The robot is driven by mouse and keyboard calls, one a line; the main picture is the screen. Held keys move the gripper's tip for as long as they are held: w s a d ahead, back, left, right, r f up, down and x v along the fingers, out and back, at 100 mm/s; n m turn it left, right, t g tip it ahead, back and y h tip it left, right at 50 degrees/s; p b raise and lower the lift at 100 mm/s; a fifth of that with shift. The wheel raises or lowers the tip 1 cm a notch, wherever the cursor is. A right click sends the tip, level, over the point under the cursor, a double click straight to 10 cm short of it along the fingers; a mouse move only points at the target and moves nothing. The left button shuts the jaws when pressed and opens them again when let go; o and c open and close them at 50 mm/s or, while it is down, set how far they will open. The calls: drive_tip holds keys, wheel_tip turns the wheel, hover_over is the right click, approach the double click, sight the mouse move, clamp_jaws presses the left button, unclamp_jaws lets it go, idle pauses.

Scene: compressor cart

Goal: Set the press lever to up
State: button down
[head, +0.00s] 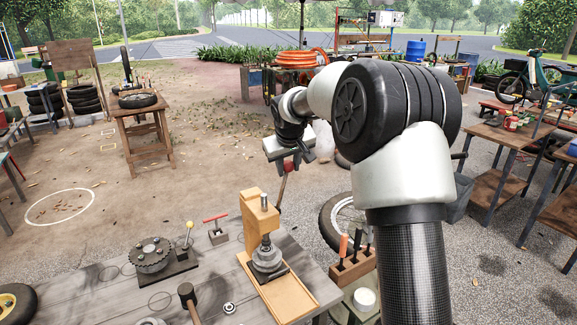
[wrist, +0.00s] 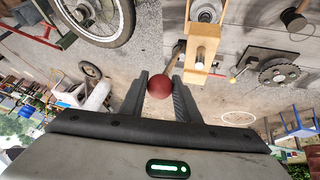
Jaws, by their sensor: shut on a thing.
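The press (head: 258,228) is a wooden frame with a metal ram, standing on a wooden base on the workbench. Its lever is a thin rod with a red ball knob (head: 288,166), and the knob stands above and to the right of the frame top in the head view. My gripper (head: 289,158) is shut on the knob. In the wrist view the red knob (wrist: 159,88) sits between the two dark fingers, with the lever rod (wrist: 178,58) running from it toward the wooden frame (wrist: 201,48). The lever's pivot is hidden behind the frame.
The workbench (head: 95,285) also holds a gear on a plate (head: 152,255), a yellow-knobbed lever (head: 188,230), a red-handled clamp (head: 216,228) and a mallet (head: 188,298). A screwdriver rack (head: 352,266) and a wheel (head: 340,220) are right of the press.

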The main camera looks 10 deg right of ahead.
drive_tip(key=c, duration=1.4)
unclamp_jaws()
drive_tip(key=shift+w+a+r, duration=0.1)
drive_tip(key=shift+w, duration=0.1)
drive_tip(key=shift+o, duration=0.2)
drive_tip(key=b+v, duration=0.1)
drive_tip(key=v, duration=1.6)
drive_tip(key=shift+r, duration=0.15)
drive_tip(key=shift+s, duration=0.15)
drive_tip(key=s+f+m, duration=0.1)
drive_tip(key=s+f, duration=0.1)
drive_tip(key=s, duration=1.8)
drive_tip(key=s+f, duration=0.4)
drive_tip(key=s, duration=0.3)
drive_tip(key=s+f+m+g+y, duration=0.1)
drive_tip(key=s+f, duration=0.3)
drive_tip(key=s, duration=0.3)
drive_tip(key=shift+s+f, duration=0.35)
